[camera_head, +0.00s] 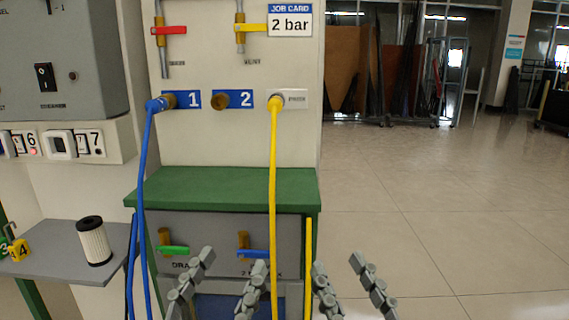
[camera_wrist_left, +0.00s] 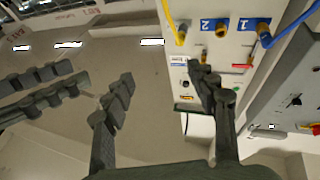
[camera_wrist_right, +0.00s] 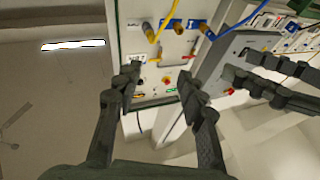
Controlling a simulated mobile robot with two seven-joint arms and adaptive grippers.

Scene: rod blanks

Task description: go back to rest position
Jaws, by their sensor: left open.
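My left gripper (camera_head: 232,258) is open and empty, low in the head view in front of the green-topped cabinet; its spread fingers also show in the left wrist view (camera_wrist_left: 161,72). My right gripper (camera_head: 337,261) is open and empty, just to the right, in front of the cabinet's right edge and the floor; its fingers show apart in the right wrist view (camera_wrist_right: 158,70). The two grippers are side by side with a gap between them. The yellow hose (camera_head: 273,180) hangs behind, close to the left gripper's right finger in the picture.
The panel has a blue hose (camera_head: 145,190) at port 1, the yellow hose at an unnumbered port, and port 2 (camera_head: 219,102) free. A green ledge (camera_head: 220,187) juts out below. A grey shelf (camera_head: 60,262) holds a ribbed filter (camera_head: 94,243). Open floor (camera_head: 450,220) lies to the right.

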